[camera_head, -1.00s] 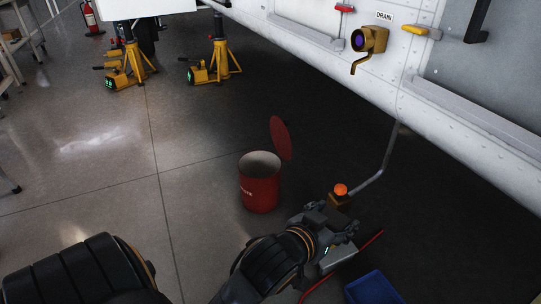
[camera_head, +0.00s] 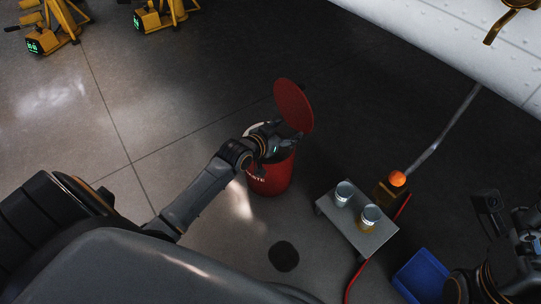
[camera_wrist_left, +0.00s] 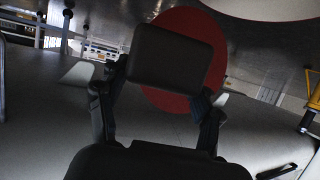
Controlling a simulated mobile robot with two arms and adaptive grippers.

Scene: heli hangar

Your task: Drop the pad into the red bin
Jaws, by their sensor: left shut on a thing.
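The red bin (camera_head: 271,181) stands on the floor with its round red lid (camera_head: 293,104) tilted up at the back. My left gripper (camera_head: 277,141) is over the bin's mouth and hides much of the opening. In the left wrist view, my left gripper (camera_wrist_left: 155,95) is shut on a dark, flat, rounded-corner pad (camera_wrist_left: 170,60), with the red lid (camera_wrist_left: 187,25) behind it. I cannot make the pad out clearly in the head view. My right gripper (camera_head: 508,222) is at the right edge, away from the bin; its fingers are not clear.
A small grey cart (camera_head: 352,231) with two cups stands right of the bin. A dark spot (camera_head: 283,256) lies on the floor. Yellow jacks (camera_head: 52,25) stand at upper left.

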